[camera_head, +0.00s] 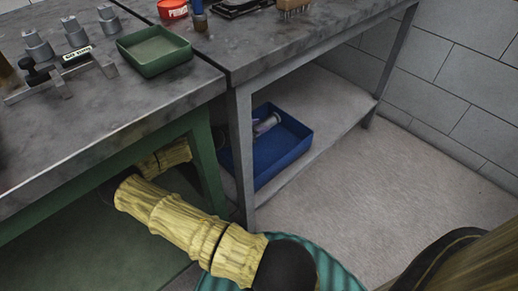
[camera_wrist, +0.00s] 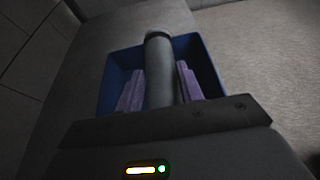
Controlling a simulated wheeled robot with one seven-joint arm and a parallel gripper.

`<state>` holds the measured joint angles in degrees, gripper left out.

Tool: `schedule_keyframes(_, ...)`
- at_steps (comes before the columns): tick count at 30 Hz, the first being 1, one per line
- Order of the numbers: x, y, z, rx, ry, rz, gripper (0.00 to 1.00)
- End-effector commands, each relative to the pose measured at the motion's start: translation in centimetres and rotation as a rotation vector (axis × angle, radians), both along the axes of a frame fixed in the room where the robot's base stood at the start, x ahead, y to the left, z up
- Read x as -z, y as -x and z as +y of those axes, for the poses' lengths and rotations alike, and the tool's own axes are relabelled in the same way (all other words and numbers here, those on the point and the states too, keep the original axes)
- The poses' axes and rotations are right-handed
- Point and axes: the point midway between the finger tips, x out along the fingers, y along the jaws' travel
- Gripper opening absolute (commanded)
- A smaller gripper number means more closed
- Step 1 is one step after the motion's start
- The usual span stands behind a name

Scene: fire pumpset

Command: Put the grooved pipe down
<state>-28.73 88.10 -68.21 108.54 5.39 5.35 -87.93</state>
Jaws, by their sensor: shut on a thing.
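The grooved pipe (camera_wrist: 158,60) is a grey cylinder between the two purple fingers of my gripper (camera_wrist: 160,88) in the wrist view. My gripper is shut on it. Behind the pipe is a blue tray (camera_wrist: 112,75), and the pipe's far end overlaps the tray's far rim in this view. In the head view, the pipe (camera_head: 268,122) shows as a light grey cylinder over the left part of the blue tray (camera_head: 285,150). A bit of purple finger shows beside it. Whether the pipe touches the tray floor is unclear.
The blue tray stands on the lower shelf (camera_head: 325,108) of a grey bench, under its top (camera_head: 260,45) and near a front leg (camera_head: 243,150). My arm reaches under the green-framed table (camera_head: 110,110). The shelf is bare to the right of the tray.

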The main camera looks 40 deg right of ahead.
Motion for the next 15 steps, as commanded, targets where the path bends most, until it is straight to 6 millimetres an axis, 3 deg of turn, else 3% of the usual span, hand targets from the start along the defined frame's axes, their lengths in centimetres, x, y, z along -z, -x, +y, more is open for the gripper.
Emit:
schedule_keyframes(9, 5.4, -0.4, 0.6, -0.013, 0.001, 0.001, 0.0)
schedule_keyframes(15, 5.9, -0.5, 0.8, -0.016, 0.001, -0.001, 0.0)
